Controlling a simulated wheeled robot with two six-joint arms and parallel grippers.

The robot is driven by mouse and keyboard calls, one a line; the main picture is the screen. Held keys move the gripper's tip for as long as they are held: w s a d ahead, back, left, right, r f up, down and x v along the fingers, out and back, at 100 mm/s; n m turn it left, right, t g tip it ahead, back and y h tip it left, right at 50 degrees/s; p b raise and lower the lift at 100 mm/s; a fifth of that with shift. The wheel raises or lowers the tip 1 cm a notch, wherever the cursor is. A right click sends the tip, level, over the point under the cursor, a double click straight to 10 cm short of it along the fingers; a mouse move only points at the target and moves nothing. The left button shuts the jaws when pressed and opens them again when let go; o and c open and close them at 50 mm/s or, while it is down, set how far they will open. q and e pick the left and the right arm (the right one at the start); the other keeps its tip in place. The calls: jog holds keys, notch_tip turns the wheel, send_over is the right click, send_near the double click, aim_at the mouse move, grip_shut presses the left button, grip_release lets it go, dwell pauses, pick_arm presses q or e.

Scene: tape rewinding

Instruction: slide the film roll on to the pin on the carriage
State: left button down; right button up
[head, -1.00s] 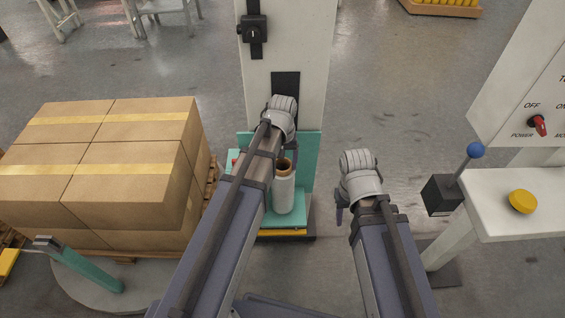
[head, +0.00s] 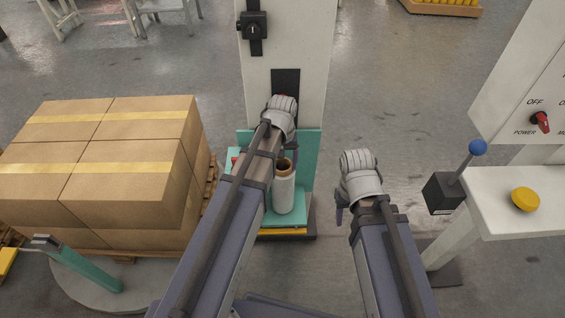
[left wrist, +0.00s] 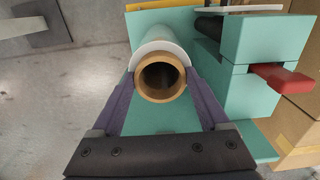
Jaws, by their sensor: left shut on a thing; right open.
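The film roll (head: 284,188) is a white upright cylinder with a brown core. It stands over the teal carriage (head: 306,160) at the foot of the pale column. My left gripper (head: 287,152) is shut on the roll. In the left wrist view my left gripper (left wrist: 160,90) has a finger on each side of the roll (left wrist: 160,77), and I look into its open core. The pin is not visible, and I cannot tell whether the roll is around it. My right gripper (head: 341,205) is open and empty, to the right of the carriage.
A pallet of cardboard boxes (head: 130,165) stands left of the carriage. On the right are a white console (head: 500,190) with a yellow button, a blue-knobbed lever (head: 468,160) and a red power switch (head: 541,122). A red part (left wrist: 282,80) juts from the teal carriage block.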

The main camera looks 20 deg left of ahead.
pick_arm(q)
jog(key=shift+f, duration=0.2)
grip_release()
jog(key=shift+r, duration=0.1)
notch_tip(320, 180, up, 8)
jog(key=p, duration=0.7)
jog(key=shift+p, duration=0.4)
notch_tip(320, 180, up, 8)
jog(key=p, duration=0.7)
jog(key=shift+f+p, duration=0.2)
jog(key=shift+p, duration=0.2)
jog(key=s+d+m+y, duration=0.1)
jog(key=s+d+m, duration=0.6)
jog(key=s+d, duration=0.3)
jog(key=s, duration=0.4)
jog(key=shift+d, duration=0.2)
